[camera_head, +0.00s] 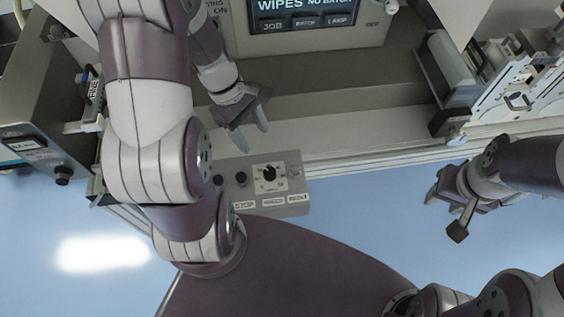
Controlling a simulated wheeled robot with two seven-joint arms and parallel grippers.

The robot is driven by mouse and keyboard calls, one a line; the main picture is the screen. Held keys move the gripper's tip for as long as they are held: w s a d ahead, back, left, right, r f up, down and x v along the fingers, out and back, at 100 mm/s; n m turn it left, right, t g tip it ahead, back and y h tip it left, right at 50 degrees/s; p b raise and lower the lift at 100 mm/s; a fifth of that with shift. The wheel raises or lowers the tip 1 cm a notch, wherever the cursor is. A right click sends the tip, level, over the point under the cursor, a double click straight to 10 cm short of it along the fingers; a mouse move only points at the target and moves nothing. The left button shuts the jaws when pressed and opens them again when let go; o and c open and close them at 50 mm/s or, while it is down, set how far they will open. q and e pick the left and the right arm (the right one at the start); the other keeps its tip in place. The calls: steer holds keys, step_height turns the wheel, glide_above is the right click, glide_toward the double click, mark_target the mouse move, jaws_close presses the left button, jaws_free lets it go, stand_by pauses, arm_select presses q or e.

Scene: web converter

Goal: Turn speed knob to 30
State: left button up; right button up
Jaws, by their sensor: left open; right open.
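The speed knob (269,173) is a small black dial on a white square plate. It sits on the top of a grey control box (243,200) at the machine's front edge, and its setting is too small to read. My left gripper (252,138) is open and empty. It hangs just behind the control box in the picture, above and slightly left of the knob, apart from it. My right gripper (443,212) is open and empty, off to the right over the blue floor, well away from the knob.
Dark buttons (241,179) sit left of the knob on the box, partly behind my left arm. A display screen (303,14) stands at the back. A roller mechanism (515,95) is at the right. A grey unit (32,143) is at the left. Blue floor (370,215) lies open in front.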

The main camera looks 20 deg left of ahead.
mark_target(269, 171)
arm_select(q)
steer(key=b+x, duration=0.1)
steer(key=x, duration=1)
steer(key=shift+s+f+b, duration=0.15)
steer(key=shift+b, duration=0.25)
steer(key=shift+s+f, duration=0.2)
steer(key=shift+f, duration=0.3)
arm_select(e)
steer(key=shift+s+a+f, duration=0.1)
steer(key=shift+a+f, duration=0.1)
steer(key=shift+f, duration=0.25)
steer(key=shift+s+a+f, duration=0.1)
steer(key=shift+a+f, duration=0.05)
steer(key=shift+f, duration=0.25)
arm_select(q)
steer(key=shift+w+d, duration=0.1)
steer(key=shift+c, duration=0.3)
arm_select(e)
steer(key=shift+w+d, duration=0.1)
arm_select(q)
steer(key=c, duration=1)
